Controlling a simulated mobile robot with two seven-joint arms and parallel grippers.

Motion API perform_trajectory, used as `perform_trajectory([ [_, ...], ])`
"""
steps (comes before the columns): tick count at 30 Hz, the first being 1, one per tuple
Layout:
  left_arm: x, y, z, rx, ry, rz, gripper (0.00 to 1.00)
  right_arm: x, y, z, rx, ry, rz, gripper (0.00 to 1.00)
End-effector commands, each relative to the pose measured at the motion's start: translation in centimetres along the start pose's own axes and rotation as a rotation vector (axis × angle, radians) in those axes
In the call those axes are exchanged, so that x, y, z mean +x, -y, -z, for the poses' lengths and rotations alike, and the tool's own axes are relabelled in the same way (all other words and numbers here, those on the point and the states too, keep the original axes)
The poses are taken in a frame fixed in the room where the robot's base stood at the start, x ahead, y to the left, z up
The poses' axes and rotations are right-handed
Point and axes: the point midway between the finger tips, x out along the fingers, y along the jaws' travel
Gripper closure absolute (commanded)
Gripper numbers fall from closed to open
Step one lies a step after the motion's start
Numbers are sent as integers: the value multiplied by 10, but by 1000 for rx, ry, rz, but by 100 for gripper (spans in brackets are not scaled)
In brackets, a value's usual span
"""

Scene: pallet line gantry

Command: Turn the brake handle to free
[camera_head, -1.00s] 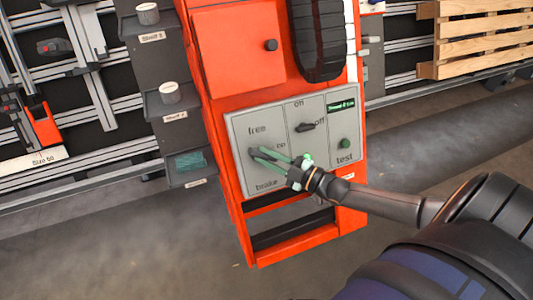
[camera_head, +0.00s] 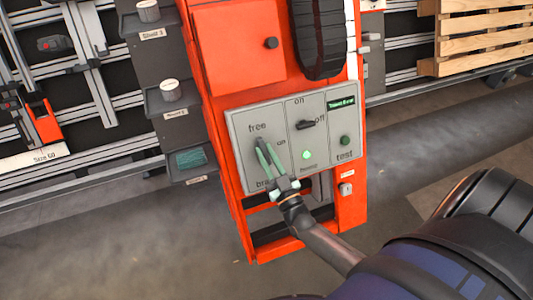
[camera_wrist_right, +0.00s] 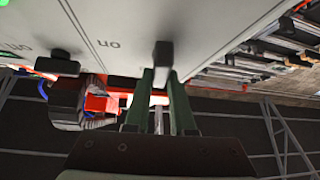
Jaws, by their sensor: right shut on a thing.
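The grey control panel (camera_head: 238,125) is on the front of the orange cabinet, with "free" above and "brake" below on its left section. The brake handle is a small dark part, mostly hidden by my fingers in the head view; in the right wrist view the handle (camera_wrist_right: 163,53) shows as a dark block between the fingertips. My right gripper (camera_head: 260,143) is shut on it, its green fingers reaching up from below. The handle's exact angle is hard to tell. My left gripper is in neither view.
Grey shelves (camera_head: 170,98) stand left of the orange cabinet (camera_head: 235,50); wooden pallets (camera_head: 485,45) are at upper right.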

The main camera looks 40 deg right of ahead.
Motion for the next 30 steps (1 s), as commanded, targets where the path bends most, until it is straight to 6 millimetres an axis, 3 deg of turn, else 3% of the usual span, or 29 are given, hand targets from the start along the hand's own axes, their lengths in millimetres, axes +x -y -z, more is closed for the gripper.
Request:
perform_trajectory([
  [25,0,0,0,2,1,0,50,1,0,0,108,0,-105,100],
  [26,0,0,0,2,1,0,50,1,0,0,108,0,-105,76],
  [30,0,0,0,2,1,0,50,1,0,0,107,0,-105,61],
])
